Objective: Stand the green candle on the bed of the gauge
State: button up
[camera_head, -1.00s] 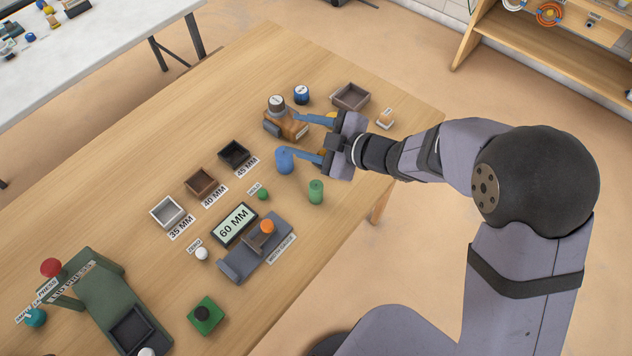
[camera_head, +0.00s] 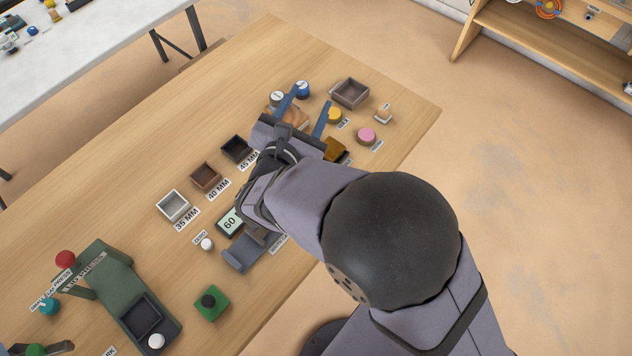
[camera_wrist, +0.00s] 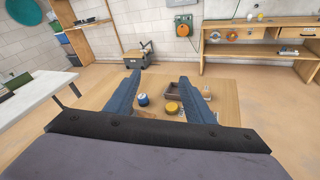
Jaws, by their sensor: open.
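My gripper (camera_head: 312,98) is open, its two blue fingers pointing toward the far end of the table. In the wrist view my gripper (camera_wrist: 160,78) has nothing between its fingers. The green candle is not visible now; my arm covers the place where a green cylinder stood earlier. The gauge has a display (camera_head: 229,222), partly covered by my arm, with "60" readable.
Three small trays, white (camera_head: 173,206), brown (camera_head: 205,177) and dark (camera_head: 236,149), stand left of my arm. A yellow round piece (camera_head: 334,115) and a pink one (camera_head: 367,135) stand beyond.

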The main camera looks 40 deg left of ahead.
jog(key=s+n+t+y+b, duration=0.3)
jog(key=s+b, duration=0.2)
jog(key=s, duration=0.1)
jog(key=d+f+b, duration=0.2)
jog(key=f+b, duration=0.1)
jog(key=f, duration=0.3)
jog(key=d+f+n+g+b, duration=0.1)
jog(key=d+f+b, duration=0.1)
jog(key=f, duration=0.5)
jog(key=d+f+n+g+b, duration=0.1)
jog(key=d+f+b, duration=0.1)
jog(key=f+b, duration=0.3)
jog(key=shift+s+d+f, duration=0.3)
jog(key=shift+d+f, duration=0.1)
jog(key=shift+f, duration=0.3)
jog(key=shift+d+f, duration=0.25)
jog(key=shift+f, duration=0.15)
jog(key=shift+r+p+x, duration=0.2)
jog(key=shift+p+x, duration=0.55)
jog(key=shift+x, duration=2.95)
jog(key=shift+s+a, duration=0.1)
grip_shut()
jog(key=shift+r, duration=0.1)
